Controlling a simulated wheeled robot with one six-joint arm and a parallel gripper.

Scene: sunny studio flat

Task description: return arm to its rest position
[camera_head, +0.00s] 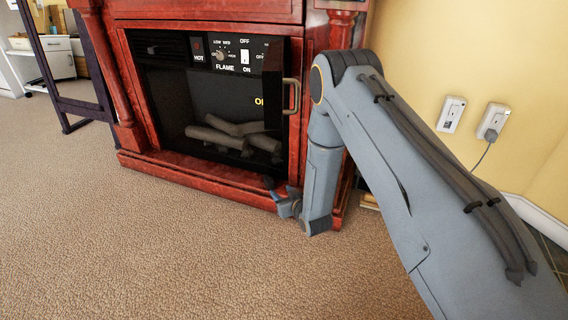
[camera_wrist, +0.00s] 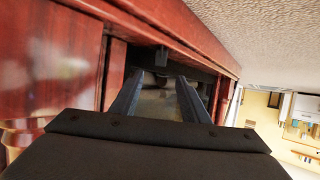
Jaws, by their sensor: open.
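My arm (camera_head: 400,140) reaches in from the right in the head view and bends down in front of the red fireplace (camera_head: 200,180). My gripper (camera_head: 276,190) is low, close to the fireplace's lower front edge. In the wrist view my gripper (camera_wrist: 158,85) shows two dark fingers spread apart with nothing between them. The fingers point toward the dark firebox opening. I cannot tell whether they touch the fireplace.
The fireplace insert has a control panel (camera_head: 235,53), a handle (camera_head: 291,96) and grey logs (camera_head: 235,135). Wall outlets (camera_head: 451,114) with a plugged cord are at right. A dark-framed mirror (camera_head: 75,65) stands at left. The carpet (camera_head: 150,255) in front is clear.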

